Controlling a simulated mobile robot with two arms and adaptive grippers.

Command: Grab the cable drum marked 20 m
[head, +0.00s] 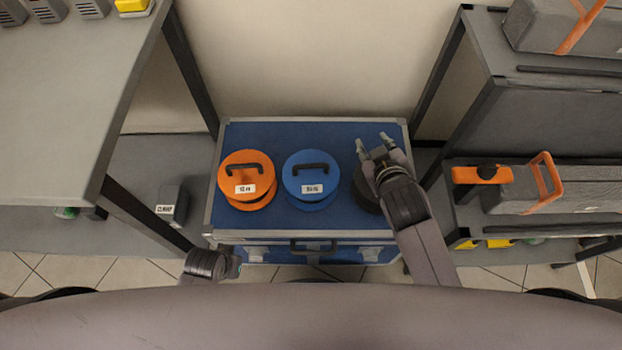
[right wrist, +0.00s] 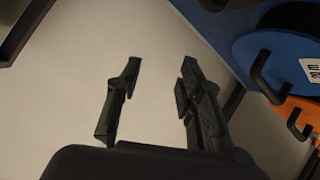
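Three cable drums stand in a row on a blue case. The orange drum (head: 247,194) is at left and the blue drum (head: 312,193) is in the middle. Each has a black handle and a white label too small to read surely. The black drum (head: 361,195) is at right, mostly hidden under my right arm, its label not visible. My right gripper (head: 375,141) is open and empty, above the case's far right part. In the right wrist view its fingers (right wrist: 157,82) are apart, with pale wall behind. My left gripper (head: 234,267) is low at the case's front left; its fingers are unclear.
The blue case (head: 265,131) has grey metal edges and a front handle. A grey table (head: 70,110) stands at left, with a small labelled box (head: 172,205) on a lower shelf. Shelves with grey-and-orange cases (head: 515,190) stand at right. The wall is close behind.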

